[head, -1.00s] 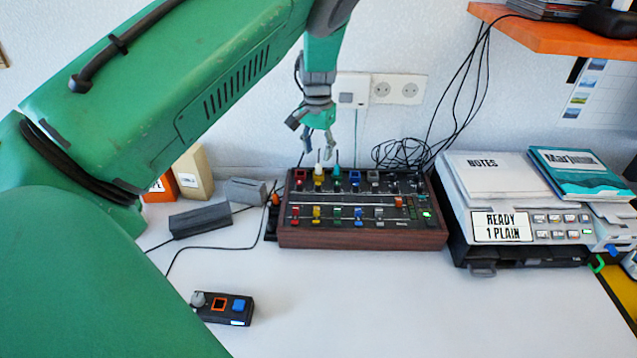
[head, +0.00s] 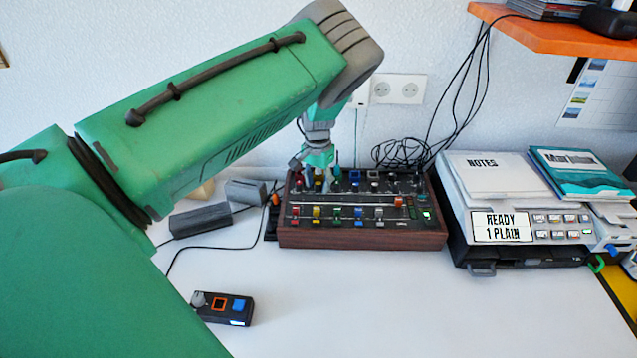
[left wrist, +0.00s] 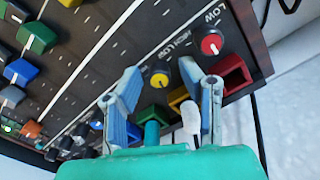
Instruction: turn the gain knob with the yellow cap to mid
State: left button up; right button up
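The dark mixer with wooden sides (head: 362,237) stands on the white table, with rows of coloured knobs and sliders. In the left wrist view the knob with the yellow cap (left wrist: 160,79) lies between the spread fingertips of my left gripper (left wrist: 161,76). A gap shows on both sides of it. A red-capped knob (left wrist: 211,44) is beside it. In the head view my left gripper (head: 319,178) points down over the rear left of the mixer, and its fingers partly hide the knobs there. The knob's pointer direction is too small to read. My right gripper is not in view.
A white plug (left wrist: 191,118) and a teal plug (left wrist: 152,132) stand upright close to the fingers. Loose black cables (head: 405,153) lie behind the mixer. A printer (head: 532,228) stands to its right. The table front is clear except for a small black control box (head: 224,308).

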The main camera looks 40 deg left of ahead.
pick_arm(q)
grip_shut()
jog(key=shift+n, duration=1.5)
jog(key=shift+o, duration=1.6)
grip_release()
